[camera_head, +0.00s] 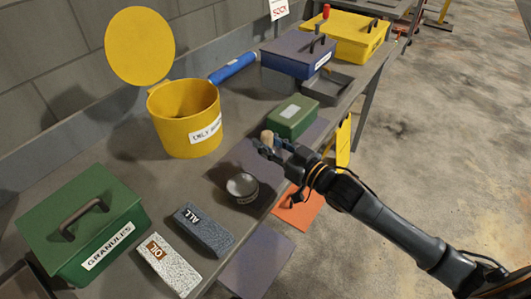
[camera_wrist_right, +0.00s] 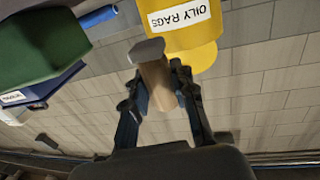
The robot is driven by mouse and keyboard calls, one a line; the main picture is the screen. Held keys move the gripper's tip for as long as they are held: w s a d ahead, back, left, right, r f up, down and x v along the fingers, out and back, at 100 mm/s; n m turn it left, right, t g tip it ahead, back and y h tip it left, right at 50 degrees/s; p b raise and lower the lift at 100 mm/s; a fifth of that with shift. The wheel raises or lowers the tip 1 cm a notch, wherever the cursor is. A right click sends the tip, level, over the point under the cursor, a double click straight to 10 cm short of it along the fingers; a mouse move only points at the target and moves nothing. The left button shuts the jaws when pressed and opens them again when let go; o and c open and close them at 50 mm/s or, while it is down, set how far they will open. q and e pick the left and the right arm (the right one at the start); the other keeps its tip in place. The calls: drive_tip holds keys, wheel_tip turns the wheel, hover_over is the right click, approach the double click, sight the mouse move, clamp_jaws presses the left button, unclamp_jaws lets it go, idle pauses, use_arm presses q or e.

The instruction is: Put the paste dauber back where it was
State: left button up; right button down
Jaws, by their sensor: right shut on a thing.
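My right gripper (camera_head: 268,147) is shut on the paste dauber (camera_head: 267,136), a short tan piece that shows between the fingers. In the right wrist view the dauber (camera_wrist_right: 157,82) is a tan cylinder with a pale grey end, gripped between both fingers (camera_wrist_right: 160,92). In the head view the gripper is above the bench's front part, between a round grey tin (camera_head: 242,187) and a small green box (camera_head: 293,117). The tin stands on the bench, nearer the camera than the gripper. My left gripper is not in view.
A yellow oily-rags bin (camera_head: 187,128) with a raised lid (camera_head: 140,46) stands behind. A green granules box (camera_head: 84,223), two packs (camera_head: 204,229) (camera_head: 168,265), a blue box (camera_head: 297,52) and a yellow box (camera_head: 345,36) sit along the bench. A blue roll (camera_head: 232,68) lies near the wall.

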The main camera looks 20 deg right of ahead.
drive_tip(key=w+f, duration=0.2)
drive_tip(key=f, duration=0.1)
drive_tip(key=shift+w+d+f, duration=0.1)
drive_tip(key=shift+w+d, duration=0.15)
drive_tip(key=shift+w, duration=0.15)
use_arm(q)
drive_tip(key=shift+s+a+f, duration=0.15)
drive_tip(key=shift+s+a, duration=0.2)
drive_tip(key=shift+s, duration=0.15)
use_arm(e)
drive_tip(key=shift+f, duration=1.55)
drive_tip(key=shift+f, duration=0.1)
drive_tip(key=c, duration=1.1)
unclamp_jaws()
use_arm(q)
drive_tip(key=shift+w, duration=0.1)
use_arm(e)
drive_tip(key=shift+s, duration=0.1)
use_arm(q)
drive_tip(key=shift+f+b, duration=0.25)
drive_tip(key=shift+b, duration=0.05)
use_arm(e)
drive_tip(key=v, duration=1.1)
drive_tip(key=shift+s+d, duration=0.2)
drive_tip(key=shift+s, duration=0.15)
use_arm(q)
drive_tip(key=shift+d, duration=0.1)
use_arm(e)
drive_tip(key=shift+s, duration=0.1)
